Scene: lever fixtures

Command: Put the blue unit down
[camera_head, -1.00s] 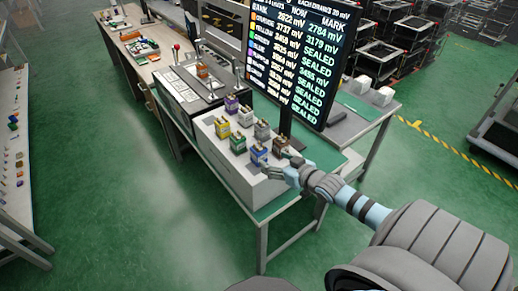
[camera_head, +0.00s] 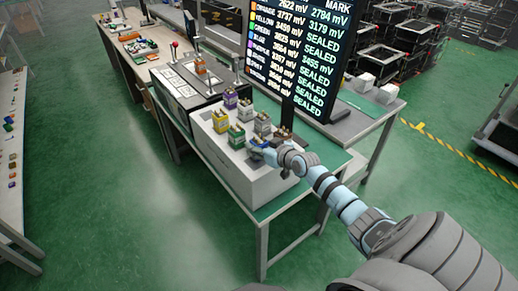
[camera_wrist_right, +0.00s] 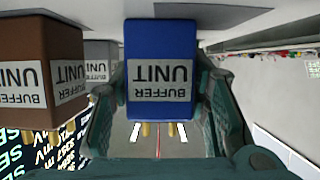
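The blue unit (camera_wrist_right: 162,60) is a box with a white "BUFFER UNIT" label, upside down in the right wrist view. Yellowish prongs show at its lower edge there. My right gripper (camera_wrist_right: 162,105) has one finger on each side of it, very close to its sides; firm contact cannot be made out. In the head view my right gripper (camera_head: 268,151) is at the near end of the white block, and covers much of the blue unit (camera_head: 257,143). The unit appears to stand on the block; its base contact is hidden. My left gripper is not in view.
A brown unit (camera_wrist_right: 45,70) stands close beside the blue one. A tall display (camera_head: 293,60) stands behind. Open floor lies in front.

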